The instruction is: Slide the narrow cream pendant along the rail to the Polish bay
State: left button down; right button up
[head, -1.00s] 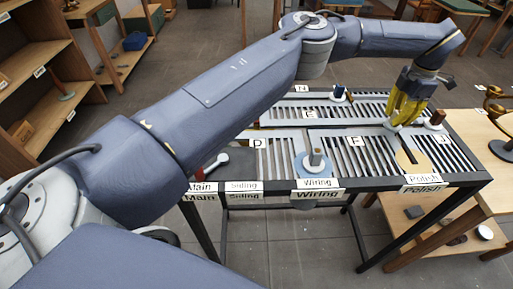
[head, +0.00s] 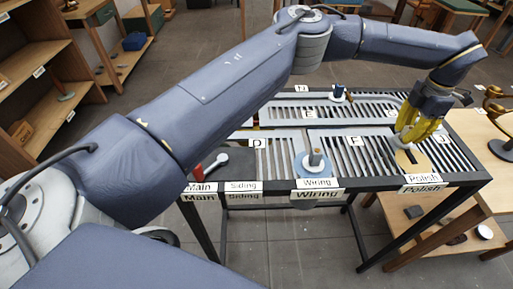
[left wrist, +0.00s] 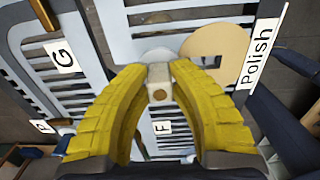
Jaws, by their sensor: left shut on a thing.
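My left gripper (head: 405,138), with yellow fingers, is shut on a narrow cream post (left wrist: 159,82) with a brown dot, which I take for the cream pendant. A pale grey-white disc (left wrist: 156,54) shows just beyond the fingertips. The Polish bay has a tan round plate (head: 411,160) with a dark slot, behind the Polish label (head: 422,178). The held pendant is over the slatted rail top, just behind the tan plate. In the left wrist view, the tan plate (left wrist: 212,48) lies to the right of the fingertips. The fingers hide much of the pendant. My right gripper is not in view.
A blue disc with a post (head: 315,163) sits at the Wiring bay. A dark blue post (head: 339,93) stands at the back of the slatted table. A red-and-white tool (head: 210,167) lies near the Main label. A wooden table (head: 480,140) adjoins at right.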

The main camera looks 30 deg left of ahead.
pick_arm(q)
jog(key=shift+s+d, duration=0.65)
jog(key=shift+s, duration=0.35)
jog(key=shift+s+d, duration=0.7)
jog(key=shift+s, duration=0.3)
jog(key=shift+s+d, duration=0.65)
jog(key=shift+s, duration=0.35)
jog(key=c, duration=1.2)
grip_release()
jog(key=shift+w+r, duration=0.1)
notch_tip(320, 180, up, 12)
jog(key=shift+f, duration=0.1)
